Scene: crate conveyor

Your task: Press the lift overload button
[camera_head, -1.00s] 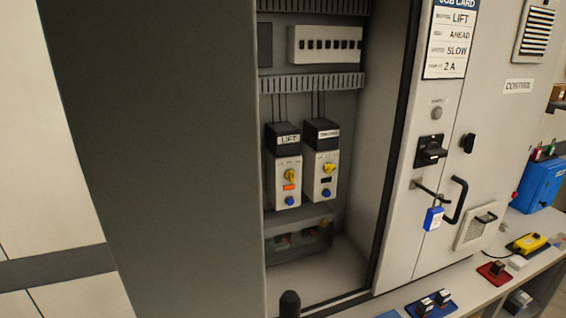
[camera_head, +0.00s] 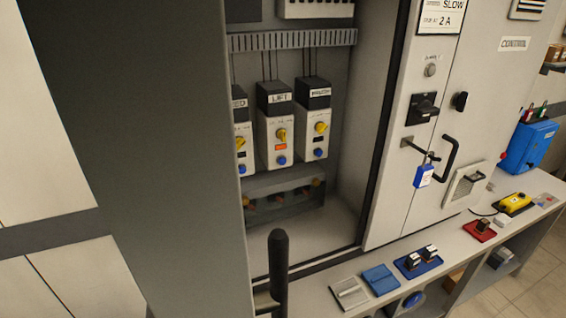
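The unit labelled LIFT (camera_head: 273,122) stands inside the open cabinet, the middle one of three similar units. It has a black top, a light grey front, a yellow knob (camera_head: 282,134), a small lit orange window (camera_head: 281,147) and a round blue button (camera_head: 282,161) near its bottom. Nothing covers the blue button. Neither of my grippers can be made out in this view.
Similar units stand left (camera_head: 242,140) and right (camera_head: 314,115) of LIFT. A dark upright handle-like bar (camera_head: 279,265) rises in front of the cabinet opening. A blue padlock (camera_head: 424,176) hangs on the right door. A bench (camera_head: 345,265) below holds several small items.

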